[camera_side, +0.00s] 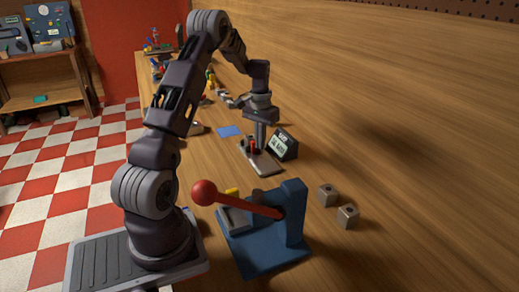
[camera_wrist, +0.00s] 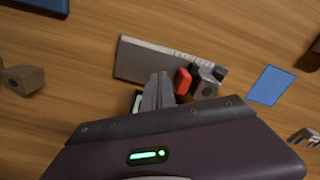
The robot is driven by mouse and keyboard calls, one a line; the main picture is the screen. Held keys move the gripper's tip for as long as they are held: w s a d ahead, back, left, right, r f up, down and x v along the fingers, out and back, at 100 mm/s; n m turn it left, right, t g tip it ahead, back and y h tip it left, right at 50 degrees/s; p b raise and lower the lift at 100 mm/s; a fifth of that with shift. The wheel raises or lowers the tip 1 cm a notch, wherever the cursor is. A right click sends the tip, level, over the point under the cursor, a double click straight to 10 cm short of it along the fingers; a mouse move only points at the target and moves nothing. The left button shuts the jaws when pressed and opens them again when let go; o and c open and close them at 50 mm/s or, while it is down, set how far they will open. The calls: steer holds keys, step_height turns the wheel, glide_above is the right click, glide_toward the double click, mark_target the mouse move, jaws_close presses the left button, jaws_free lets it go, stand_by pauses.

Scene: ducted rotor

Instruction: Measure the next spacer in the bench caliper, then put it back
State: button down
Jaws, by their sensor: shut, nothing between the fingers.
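The bench caliper (camera_side: 262,163) is a flat grey plate with a red piece (camera_wrist: 183,80) standing on it; its plate also shows in the wrist view (camera_wrist: 142,62). A small grey block with a dark hole (camera_wrist: 208,84), looking like a spacer, sits beside the red piece at the plate's right end. Whether the jaws touch it is unclear. The black readout (camera_side: 282,145) stands beside the caliper, its digits unreadable. My gripper (camera_wrist: 158,84) is shut and empty, pointing down over the caliper by the red piece. Two grey cube spacers (camera_side: 328,195) (camera_side: 348,215) sit apart on the bench.
A blue press (camera_side: 292,215) with a red-knobbed lever (camera_side: 204,192) stands nearest the side camera, between my base and the loose cubes. A flat blue sheet (camera_side: 229,131) lies beyond the caliper. Several small items crowd the bench's far end.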

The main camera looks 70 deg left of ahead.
step_height(320, 180, up, 5)
steer(key=shift+f, duration=0.1)
stand_by(0.3)
steer(key=s+d+r+m+t+y, duration=0.1)
steer(key=s+d+r+m, duration=0.1)
steer(key=d+r, duration=0.8)
steer(key=s+d+r+m+t, duration=0.1)
steer(key=s+d+r+t, duration=0.15)
steer(key=d+r, duration=0.75)
steer(key=s+d+f+m+t+h, duration=0.1)
steer(key=s+d+f, duration=0.4)
steer(key=s+d, duration=1)
steer(key=shift+s+d+f+m+t, duration=0.2)
steer(key=shift+s+m+t, duration=0.3)
steer(key=shift+m, duration=0.5)
steer(key=shift+w, duration=0.1)
